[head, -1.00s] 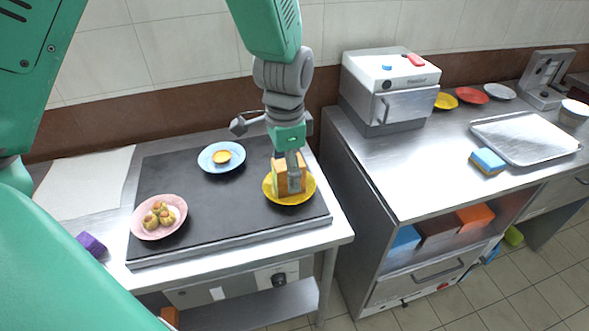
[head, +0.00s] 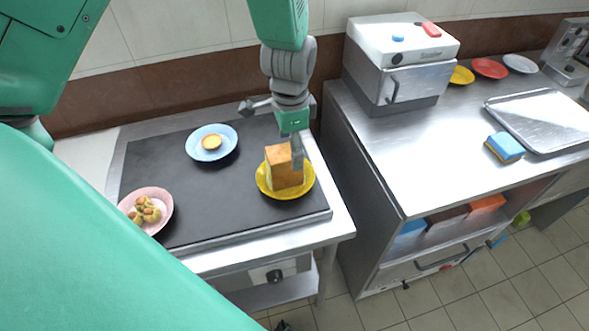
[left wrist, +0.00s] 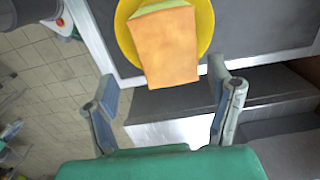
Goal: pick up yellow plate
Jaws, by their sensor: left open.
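A yellow plate (head: 263,185) lies on the dark griddle top near its right edge. A tall orange-brown block like bread or cake (head: 284,168) stands on it. In the left wrist view the yellow plate (left wrist: 124,32) is at the top, with the block (left wrist: 166,48) covering its middle. My left gripper (head: 297,155) points down at the right side of the block and partly hides the plate's far right side. In the left wrist view my left gripper (left wrist: 163,72) has its fingers spread wide, with nothing shut between them. My right gripper does not show.
A blue plate (head: 226,150) with a round pastry and a pink plate (head: 165,218) with small buns share the griddle top. Another yellow plate (head: 462,76) is on the right counter, beside a steel oven (head: 395,62). A gap separates griddle and counter.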

